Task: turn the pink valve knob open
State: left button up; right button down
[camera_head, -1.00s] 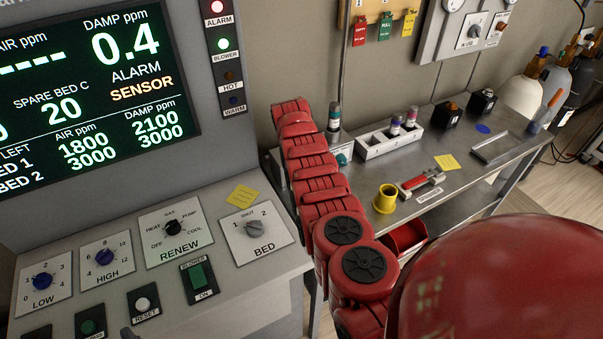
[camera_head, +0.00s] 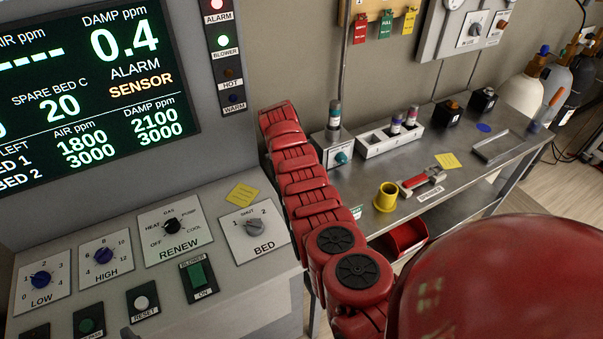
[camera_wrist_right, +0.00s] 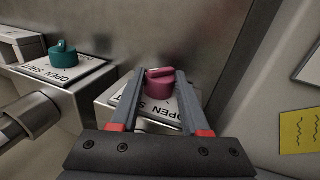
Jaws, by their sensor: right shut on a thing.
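The pink valve knob (camera_wrist_right: 159,86) sits on a white plate (camera_wrist_right: 108,97) lettered OPEN and SHUT in the right wrist view. It has a raised bar grip across its top. My right gripper (camera_wrist_right: 159,78) is shut on the knob, with one finger on each side of it. My red right arm (camera_head: 305,185) reaches toward the back wall in the head view. It hides its own gripper there, and I cannot see the pink knob in that view. My left gripper is in neither current view.
A teal knob (camera_wrist_right: 62,58) on a similar OPEN/SHUT plate stands left of the pink one. A yellow note (camera_wrist_right: 298,131) is on the right surface. In the head view, the control panel (camera_head: 225,290) lies left of my arm, and a metal bench (camera_head: 465,185) with several items lies right.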

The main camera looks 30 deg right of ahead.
jog(key=shift+a+f+h+b, duration=0.25)
jog(key=shift+f+h+b, duration=0.15)
jog(key=shift+h+b, duration=0.75)
jog(key=h+b, duration=0.2)
jog(key=shift+a+b, duration=0.1)
jog(key=shift+b, duration=0.3)
jog(key=shift+r+h+b, duration=0.15)
jog(key=shift+h+b, duration=0.35)
jog(key=shift+h, duration=0.15)
jog(key=shift+c, duration=2)
grip_release()
jog(key=shift+a+r, duration=0.1)
jog(key=shift+r, duration=0.05)
